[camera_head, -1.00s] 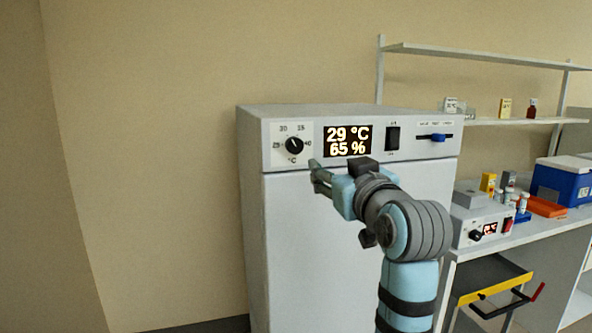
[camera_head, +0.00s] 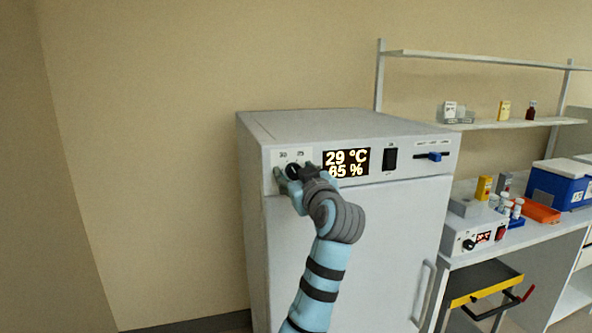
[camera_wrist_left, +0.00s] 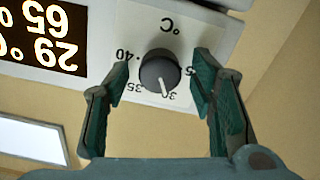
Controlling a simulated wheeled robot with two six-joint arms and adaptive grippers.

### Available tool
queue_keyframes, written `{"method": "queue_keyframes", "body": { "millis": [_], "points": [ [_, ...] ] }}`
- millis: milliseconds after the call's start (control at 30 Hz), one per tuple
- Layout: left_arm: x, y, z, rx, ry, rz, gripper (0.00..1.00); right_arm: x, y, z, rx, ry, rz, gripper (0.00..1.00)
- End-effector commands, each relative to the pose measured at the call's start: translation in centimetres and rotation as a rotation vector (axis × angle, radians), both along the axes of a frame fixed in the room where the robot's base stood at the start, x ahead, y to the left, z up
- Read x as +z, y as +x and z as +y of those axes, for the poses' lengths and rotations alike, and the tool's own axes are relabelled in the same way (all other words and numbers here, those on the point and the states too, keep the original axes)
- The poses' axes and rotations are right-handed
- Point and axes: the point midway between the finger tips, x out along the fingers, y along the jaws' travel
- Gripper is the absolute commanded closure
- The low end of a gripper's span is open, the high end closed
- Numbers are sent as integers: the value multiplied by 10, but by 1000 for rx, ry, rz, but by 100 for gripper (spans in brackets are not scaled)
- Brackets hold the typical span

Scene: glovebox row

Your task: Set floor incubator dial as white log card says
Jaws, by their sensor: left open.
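The floor incubator (camera_head: 345,235) is a white cabinet with a control panel along its top front. Its display (camera_head: 346,162) reads 29 °C and 65 %. The black round dial (camera_wrist_left: 160,74) shows between my left fingers in the left wrist view, its white pointer close to the 30 mark. My left gripper (camera_wrist_left: 159,70) is open, one finger on each side of the dial, with a gap visible on both sides. In the head view my left gripper (camera_head: 287,174) partly covers the dial. A small white card (camera_head: 449,109) stands on the shelf, its writing too small to read.
The panel also has a black rocker switch (camera_head: 390,159) and a blue slider (camera_head: 435,156). To the right, a bench holds a small device (camera_head: 474,238), an orange tray (camera_head: 541,212) and a blue box (camera_head: 560,184). Bare wall lies left of the incubator.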

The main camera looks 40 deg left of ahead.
Motion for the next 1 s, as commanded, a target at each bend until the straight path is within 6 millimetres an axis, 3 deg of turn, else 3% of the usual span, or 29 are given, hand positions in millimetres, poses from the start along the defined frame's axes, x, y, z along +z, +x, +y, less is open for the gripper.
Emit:
{"method": "queue_keyframes", "body": {
  "millis": [300,600,633,1000],
  "points": [
    [0,3,5,-1,0,0,49,0,0,3,-2,4,0,60],
    [0,3,4,-1,0,0,96,0,0,3,-2,4,0,60],
    [0,3,4,-1,0,0,98,0,0,3,-2,4,0,60],
    [2,3,4,-1,33,49,97,7,0,3,-2,4,0,60]
  ]
}}
